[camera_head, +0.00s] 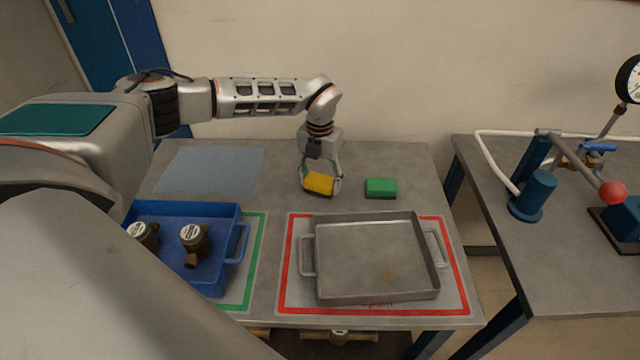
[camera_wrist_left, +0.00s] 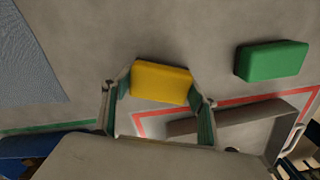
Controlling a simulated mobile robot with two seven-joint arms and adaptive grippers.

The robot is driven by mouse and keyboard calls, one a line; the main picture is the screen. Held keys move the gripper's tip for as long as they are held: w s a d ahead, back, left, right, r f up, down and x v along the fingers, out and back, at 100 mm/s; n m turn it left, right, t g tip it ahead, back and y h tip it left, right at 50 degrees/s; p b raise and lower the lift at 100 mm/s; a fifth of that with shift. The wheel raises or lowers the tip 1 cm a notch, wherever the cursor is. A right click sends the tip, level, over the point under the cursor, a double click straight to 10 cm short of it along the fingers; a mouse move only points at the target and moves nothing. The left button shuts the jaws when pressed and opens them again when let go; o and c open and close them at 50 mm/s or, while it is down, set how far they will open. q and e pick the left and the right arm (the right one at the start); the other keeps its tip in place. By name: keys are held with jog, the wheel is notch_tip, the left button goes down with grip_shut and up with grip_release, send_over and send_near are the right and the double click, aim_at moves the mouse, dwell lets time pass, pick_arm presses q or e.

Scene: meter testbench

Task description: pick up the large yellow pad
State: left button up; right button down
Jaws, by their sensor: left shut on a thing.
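The large yellow pad (camera_head: 318,183) is between the fingers of my left gripper (camera_head: 321,186), over the back middle of the grey table. It also shows in the left wrist view (camera_wrist_left: 160,82), with one finger at each of its short ends. My left gripper is shut on the pad. In the head view the pad looks slightly tilted; I cannot tell whether it touches the table. My right gripper is not in view.
A green pad (camera_head: 381,187) lies just right of the yellow one. A metal tray (camera_head: 370,262) sits in a red-bordered area in front. A blue tray (camera_head: 236,215) holding brass meters is at left. A blue-grey mat (camera_head: 210,168) lies back left.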

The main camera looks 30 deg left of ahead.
aim_at(320, 179)
pick_arm(q)
notch_tip(320, 179, up, 19)
jog(key=shift+b, duration=0.4)
jog(key=o, duration=0.5)
jog(key=shift+f, duration=0.1)
jog(key=c, duration=0.3)
